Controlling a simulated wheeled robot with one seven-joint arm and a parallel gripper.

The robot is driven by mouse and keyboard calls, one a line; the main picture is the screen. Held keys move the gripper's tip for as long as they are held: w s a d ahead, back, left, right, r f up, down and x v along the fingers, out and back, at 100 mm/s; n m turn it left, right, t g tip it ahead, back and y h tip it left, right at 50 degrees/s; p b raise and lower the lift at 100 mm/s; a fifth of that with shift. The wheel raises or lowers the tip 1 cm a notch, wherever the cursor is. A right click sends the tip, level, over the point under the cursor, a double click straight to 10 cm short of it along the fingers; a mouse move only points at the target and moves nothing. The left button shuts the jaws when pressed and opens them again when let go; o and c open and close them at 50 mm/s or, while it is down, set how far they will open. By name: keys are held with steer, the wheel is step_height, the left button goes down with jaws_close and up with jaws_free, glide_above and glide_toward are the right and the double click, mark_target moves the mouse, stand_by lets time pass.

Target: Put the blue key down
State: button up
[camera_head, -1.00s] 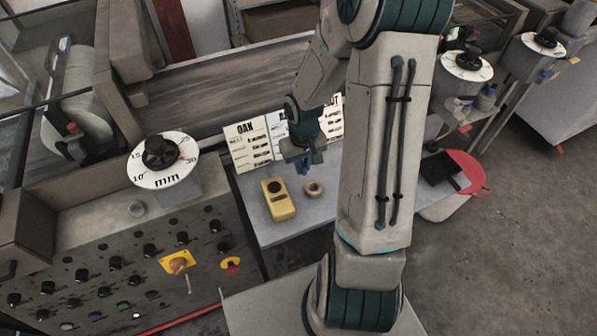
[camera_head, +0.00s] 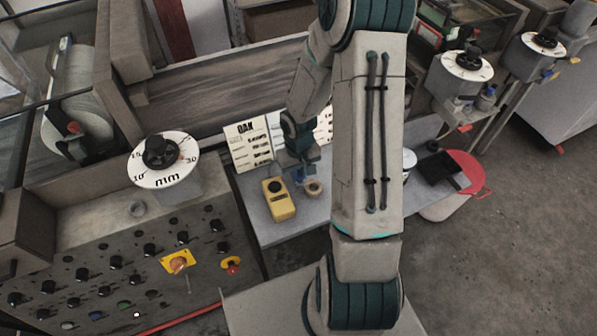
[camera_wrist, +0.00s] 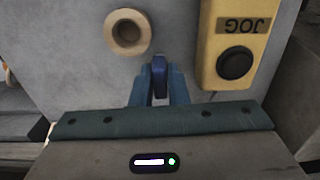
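The blue key (camera_wrist: 159,76) shows in the wrist view as a dark blue upright piece between the two lighter blue fingers of my gripper (camera_wrist: 158,84). The fingers flank it closely on both sides, and my gripper looks shut on it. In the head view my gripper (camera_head: 299,174) is low over the grey table, between the yellow control box and a small tan ring. The key is too small there to tell apart clearly from the fingers. Whether its lower end touches the table cannot be told.
The yellow JOG box (camera_wrist: 233,45) with a black button lies right of the key in the wrist view; the tan ring (camera_wrist: 127,33) lies left. Card signs (camera_head: 250,146) stand behind. A red round stool (camera_head: 462,172) is at the right. Bare table lies in front.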

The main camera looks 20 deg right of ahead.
steer(key=o, duration=0.3)
step_height(320, 180, up, 13)
steer(key=s+a+r+t, duration=0.1)
steer(key=s+a+r, duration=0.2)
steer(key=s+r, duration=0.4)
steer(key=s+a+r+t, duration=0.2)
steer(key=s+a+r, duration=0.1)
steer(key=s+r, duration=0.5)
steer(key=shift+r+t, duration=0.3)
steer(key=shift+a, duration=0.1)
